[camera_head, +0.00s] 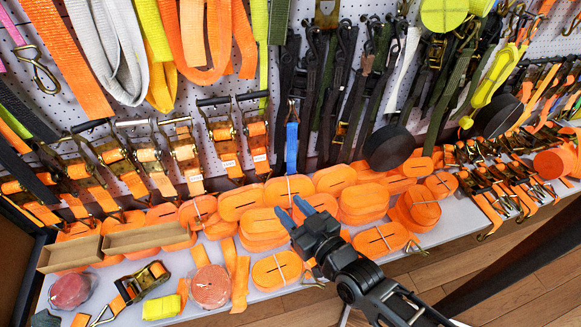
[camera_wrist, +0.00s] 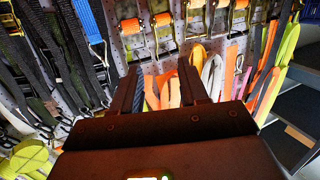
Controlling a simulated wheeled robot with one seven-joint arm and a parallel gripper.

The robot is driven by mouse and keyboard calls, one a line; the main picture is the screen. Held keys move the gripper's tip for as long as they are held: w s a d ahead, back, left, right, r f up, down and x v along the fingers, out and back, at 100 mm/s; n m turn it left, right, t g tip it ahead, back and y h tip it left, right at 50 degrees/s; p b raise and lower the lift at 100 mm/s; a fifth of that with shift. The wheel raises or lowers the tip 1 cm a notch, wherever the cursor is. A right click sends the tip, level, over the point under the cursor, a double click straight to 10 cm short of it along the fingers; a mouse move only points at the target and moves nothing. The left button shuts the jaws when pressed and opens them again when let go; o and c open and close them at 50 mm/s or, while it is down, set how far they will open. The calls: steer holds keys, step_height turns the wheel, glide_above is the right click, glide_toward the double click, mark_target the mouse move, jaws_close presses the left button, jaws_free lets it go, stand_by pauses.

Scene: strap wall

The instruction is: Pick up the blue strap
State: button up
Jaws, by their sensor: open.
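The blue strap (camera_head: 292,146) hangs on the pegboard wall, left of a row of dark straps, with a metal hook at its top. It also shows at the upper left of the wrist view (camera_wrist: 87,22), to the left of my fingers. My gripper (camera_head: 294,211) is open and empty, with its blue-tipped fingers below the strap in the head view and in front of the orange rolls. In the wrist view my gripper (camera_wrist: 162,82) shows two spread dark fingers with nothing held between them.
Orange strap rolls (camera_head: 286,190) cover much of the grey shelf (camera_head: 440,232). Orange ratchet straps (camera_head: 225,140) hang to the left of the blue strap. Dark straps (camera_head: 340,80) hang close on its right. A cardboard tray (camera_head: 150,236) stands at the left.

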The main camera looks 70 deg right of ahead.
steer(key=w+d+f+m+g+h+b, duration=0.1)
steer(key=w+d+f+h+b, duration=0.15)
steer(key=d+f, duration=0.35)
steer(key=w+d+f+m+g+h+b, duration=0.1)
steer(key=w+d+f+m+b, duration=0.2)
steer(key=d, duration=0.5)
steer(key=g+h+b, duration=0.1)
steer(key=h+b, duration=0.1)
steer(key=b, duration=0.2)
glide_toward(292, 148)
steer(key=x, duration=0.3)
steer(key=b+x, duration=0.1)
steer(key=x, duration=0.5)
steer(key=shift+f, duration=0.15)
steer(key=shift+s, duration=0.1)
jaws_close()
